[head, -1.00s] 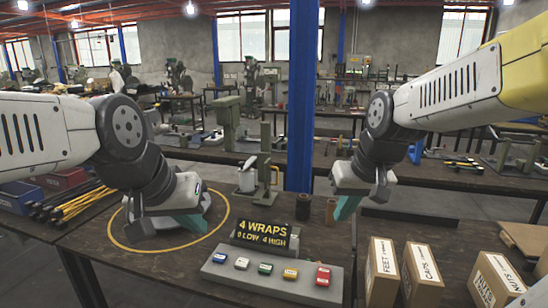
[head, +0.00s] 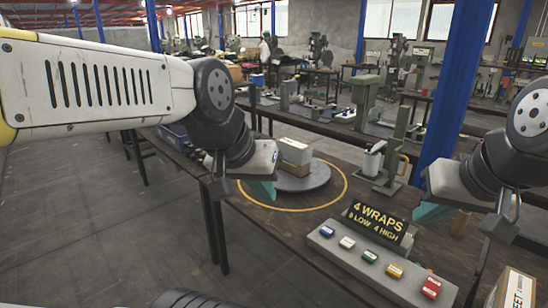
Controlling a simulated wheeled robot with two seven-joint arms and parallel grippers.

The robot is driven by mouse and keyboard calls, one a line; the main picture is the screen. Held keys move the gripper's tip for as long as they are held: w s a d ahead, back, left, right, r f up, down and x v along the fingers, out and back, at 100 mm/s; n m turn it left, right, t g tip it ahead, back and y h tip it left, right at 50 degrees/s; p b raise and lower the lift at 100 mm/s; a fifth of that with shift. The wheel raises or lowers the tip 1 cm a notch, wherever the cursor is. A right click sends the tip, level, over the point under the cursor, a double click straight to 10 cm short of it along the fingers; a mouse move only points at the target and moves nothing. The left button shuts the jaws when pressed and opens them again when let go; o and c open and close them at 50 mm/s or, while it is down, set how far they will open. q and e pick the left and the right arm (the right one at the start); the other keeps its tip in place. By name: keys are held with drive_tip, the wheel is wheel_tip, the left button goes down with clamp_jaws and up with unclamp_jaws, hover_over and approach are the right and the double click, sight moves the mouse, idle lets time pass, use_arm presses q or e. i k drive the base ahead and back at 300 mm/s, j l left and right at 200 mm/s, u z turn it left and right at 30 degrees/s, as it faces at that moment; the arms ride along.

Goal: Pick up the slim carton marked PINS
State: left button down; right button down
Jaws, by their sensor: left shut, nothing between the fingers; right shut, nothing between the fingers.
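No carton with a readable PINS mark shows in the head view. A tan and white box (head: 295,151) with no readable label sits on the grey round turntable (head: 308,183) inside a yellow ring. My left gripper (head: 260,190), with teal fingers, is shut and empty at the ring's left edge, left of the box and apart from it in the picture. My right gripper (head: 428,212) is shut and empty above the bench, right of the sign. A carton marked FEET (head: 515,288) is cut off at the lower right corner.
A black sign (head: 378,224) reading 4 WRAPS stands behind a grey panel (head: 352,262) with several coloured buttons. Open floor (head: 110,220) lies left of the bench.

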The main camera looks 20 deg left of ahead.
sight(297, 159)
drive_tip(key=u, duration=0.4)
drive_tip(key=i+j+z, duration=0.1)
drive_tip(key=i+j, duration=0.2)
drive_tip(key=i+j+z, duration=0.15)
drive_tip(key=i+j, duration=0.15)
drive_tip(key=j, duration=0.15)
drive_tip(key=i+j+z, duration=0.1)
drive_tip(key=i+j, duration=0.15)
drive_tip(key=j, duration=0.15)
drive_tip(key=i+j+z, duration=0.15)
drive_tip(key=j, duration=0.25)
drive_tip(key=i+j+z, duration=0.1)
drive_tip(key=i+j, duration=0.2)
drive_tip(key=j, duration=0.2)
drive_tip(key=i+j+z, duration=0.1)
drive_tip(key=i+j, duration=0.15)
drive_tip(key=j, duration=0.2)
drive_tip(key=i+j+z, duration=0.15)
drive_tip(key=j, duration=0.35)
drive_tip(key=i+j+z, duration=0.1)
drive_tip(key=j, duration=0.4)
drive_tip(key=i, duration=0.1)
